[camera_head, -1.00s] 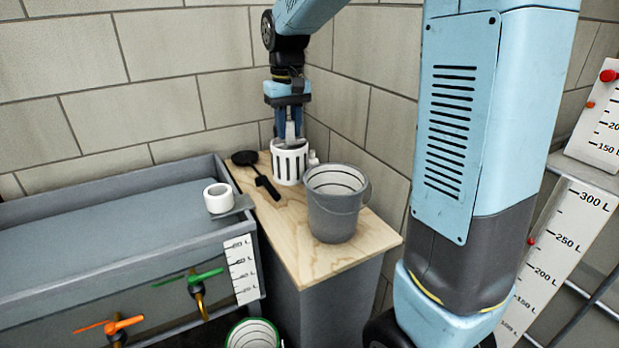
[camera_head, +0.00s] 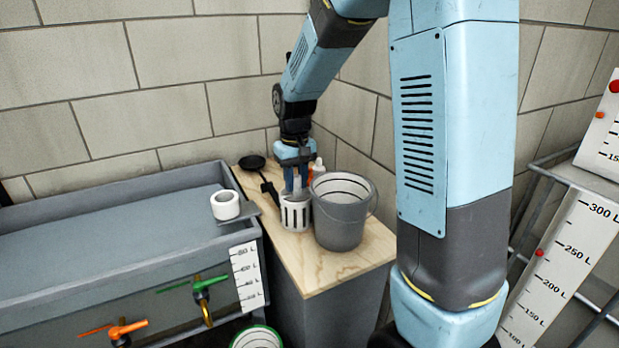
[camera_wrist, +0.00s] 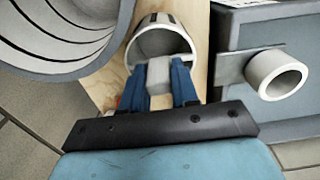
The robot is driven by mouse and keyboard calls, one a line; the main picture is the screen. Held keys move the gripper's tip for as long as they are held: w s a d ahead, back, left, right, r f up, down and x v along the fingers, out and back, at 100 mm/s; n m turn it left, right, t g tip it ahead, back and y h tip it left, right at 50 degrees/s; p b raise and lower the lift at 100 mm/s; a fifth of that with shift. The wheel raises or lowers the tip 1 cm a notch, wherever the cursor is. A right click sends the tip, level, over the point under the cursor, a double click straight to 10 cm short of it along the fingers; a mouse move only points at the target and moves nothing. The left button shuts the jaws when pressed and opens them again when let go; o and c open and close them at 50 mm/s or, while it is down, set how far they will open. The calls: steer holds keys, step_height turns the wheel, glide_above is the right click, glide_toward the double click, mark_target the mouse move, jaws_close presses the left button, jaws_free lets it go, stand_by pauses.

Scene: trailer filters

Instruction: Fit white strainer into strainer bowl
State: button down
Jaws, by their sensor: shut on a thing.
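The white strainer (camera_head: 294,214) is a slotted cylinder over the wooden top, between the black ladle and the grey bucket. It is upright; I cannot tell whether its base touches the wood. My gripper (camera_head: 293,190) points down from above and is shut on the strainer's pale grip tab. In the wrist view the blue fingers (camera_wrist: 158,82) pinch this tab (camera_wrist: 158,72) at the strainer's open rim (camera_wrist: 160,38). A white open cup (camera_head: 226,205), perhaps the strainer bowl, sits on a grey bracket at the tank's edge; it also shows in the wrist view (camera_wrist: 275,73), empty-looking.
The grey bucket (camera_head: 340,225) stands close to the strainer's right. A black ladle (camera_head: 255,165) lies behind left, and an orange-and-white bottle (camera_head: 318,169) stands behind. The grey tank (camera_head: 110,230) with valves is at left. The wooden top's front (camera_head: 305,268) is clear.

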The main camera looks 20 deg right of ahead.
steer(key=c, duration=0.8)
jaws_free()
steer(key=shift+c, duration=0.2)
